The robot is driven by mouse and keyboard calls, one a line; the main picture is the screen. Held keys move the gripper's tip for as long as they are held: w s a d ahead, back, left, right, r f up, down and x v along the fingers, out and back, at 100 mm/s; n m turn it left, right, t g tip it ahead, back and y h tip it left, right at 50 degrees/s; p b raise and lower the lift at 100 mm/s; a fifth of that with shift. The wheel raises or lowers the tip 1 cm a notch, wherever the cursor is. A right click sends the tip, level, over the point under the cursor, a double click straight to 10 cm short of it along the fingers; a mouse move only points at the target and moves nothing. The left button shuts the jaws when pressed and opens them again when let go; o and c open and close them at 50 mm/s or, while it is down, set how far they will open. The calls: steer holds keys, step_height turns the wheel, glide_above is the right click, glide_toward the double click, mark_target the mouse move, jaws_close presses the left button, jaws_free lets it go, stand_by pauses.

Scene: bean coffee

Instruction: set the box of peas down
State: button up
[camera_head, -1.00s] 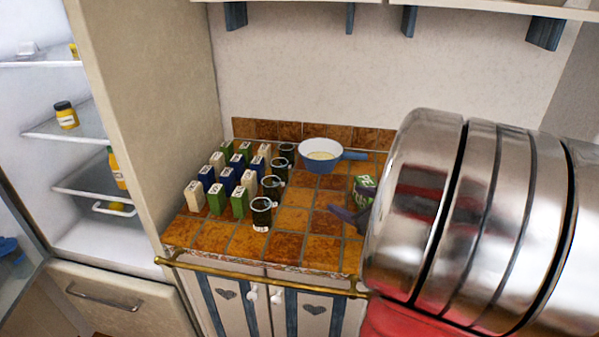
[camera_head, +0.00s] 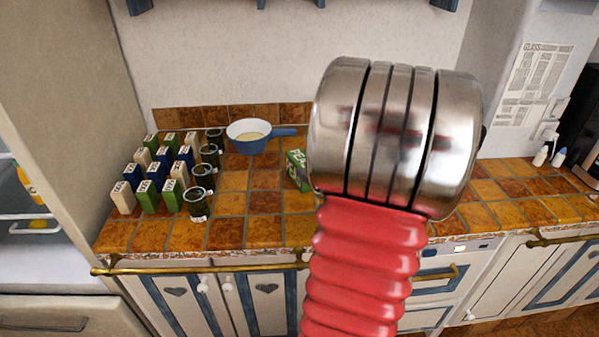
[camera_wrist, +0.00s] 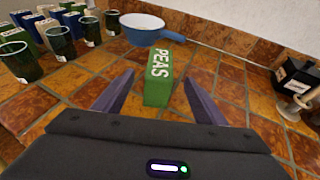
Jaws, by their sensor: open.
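The green box of peas (camera_wrist: 158,76) stands on the tiled counter (camera_wrist: 80,105), with PEAS lettered in white on it. My gripper (camera_wrist: 158,85) is open in the wrist view, one purple finger on each side of the box. Clear gaps show between both fingers and the box. In the head view the box (camera_head: 297,170) is partly hidden behind my metal arm link, and my gripper is hidden there.
A blue pan (camera_head: 250,138) stands behind the box at left. Several dark jars (camera_head: 198,204) and rows of small boxes (camera_head: 147,195) stand farther left. A dark object (camera_wrist: 296,78) is at right in the wrist view. Tiles right of my arm are mostly clear.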

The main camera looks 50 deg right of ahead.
steer(key=shift+x, duration=2.9)
steer(key=shift+x, duration=2.6)
steer(key=shift+f, duration=0.1)
steer(key=shift+c, duration=0.2)
steer(key=c, duration=1.4)
steer(key=shift+c, duration=0.2)
